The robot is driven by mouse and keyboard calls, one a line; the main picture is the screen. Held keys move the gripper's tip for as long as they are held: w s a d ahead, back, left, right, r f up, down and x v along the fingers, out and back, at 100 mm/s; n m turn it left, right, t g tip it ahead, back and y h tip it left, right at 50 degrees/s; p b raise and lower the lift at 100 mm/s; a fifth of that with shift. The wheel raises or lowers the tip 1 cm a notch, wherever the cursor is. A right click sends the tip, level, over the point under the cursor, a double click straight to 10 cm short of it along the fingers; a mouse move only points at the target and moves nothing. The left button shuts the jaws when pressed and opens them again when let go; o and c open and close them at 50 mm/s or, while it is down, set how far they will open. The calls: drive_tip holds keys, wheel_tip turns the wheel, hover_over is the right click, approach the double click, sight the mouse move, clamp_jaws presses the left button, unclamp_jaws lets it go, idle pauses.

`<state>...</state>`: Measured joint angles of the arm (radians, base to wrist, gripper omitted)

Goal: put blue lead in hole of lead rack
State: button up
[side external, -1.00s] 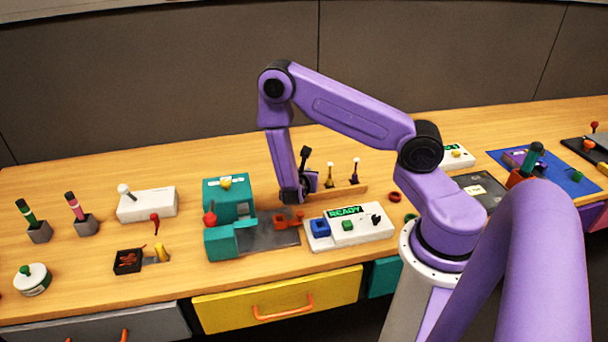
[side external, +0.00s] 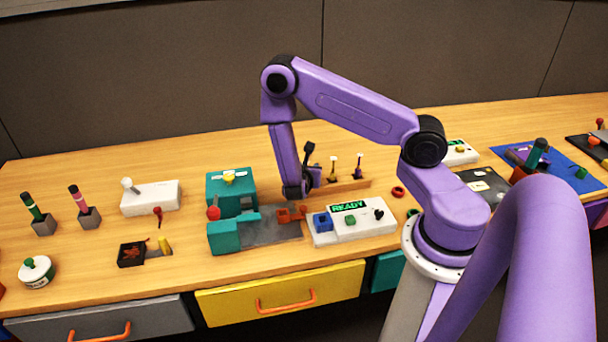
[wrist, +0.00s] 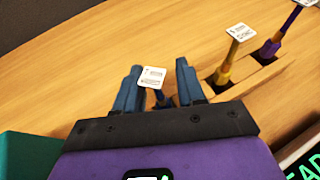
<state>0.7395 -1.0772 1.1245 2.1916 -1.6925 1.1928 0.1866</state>
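My gripper (wrist: 158,76) points down at the left end of the wooden lead rack (side external: 345,187), with its two blue-grey fingers apart. In the wrist view, the blue lead (wrist: 161,99) with a white tag on top stands between the fingers, with a visible gap to each side. Its lower end is hidden by my gripper body, so I cannot tell whether it sits in a hole. In the side view, my gripper (side external: 297,191) hides the blue lead. A yellow lead (wrist: 227,62) and a purple lead (wrist: 284,32) stand in rack slots to the right.
A teal fixture (side external: 230,190) stands left of my gripper. A white panel with a READY display (side external: 350,222) is in front of the rack. A red ring (side external: 398,191) lies right of the rack. The table behind the rack is clear.

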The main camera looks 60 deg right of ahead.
drive_tip(key=v, duration=1.1)
drive_tip(key=s+a+r+m+g+y, duration=0.2)
drive_tip(key=s+a+r+m+y, duration=0.3)
drive_tip(key=s, duration=0.5)
drive_tip(key=s+a+r+m+g+y, duration=0.2)
drive_tip(key=s+a+r+m+y, duration=0.2)
drive_tip(key=s+a+r+y, duration=0.3)
drive_tip(key=s+a+r, duration=0.1)
drive_tip(key=s+r, duration=0.2)
drive_tip(key=shift+s+a+m+g+y, duration=0.25)
drive_tip(key=shift+s+m+g+y, duration=0.1)
drive_tip(key=shift+m+g+y, duration=0.05)
drive_tip(key=shift+r, duration=0.1)
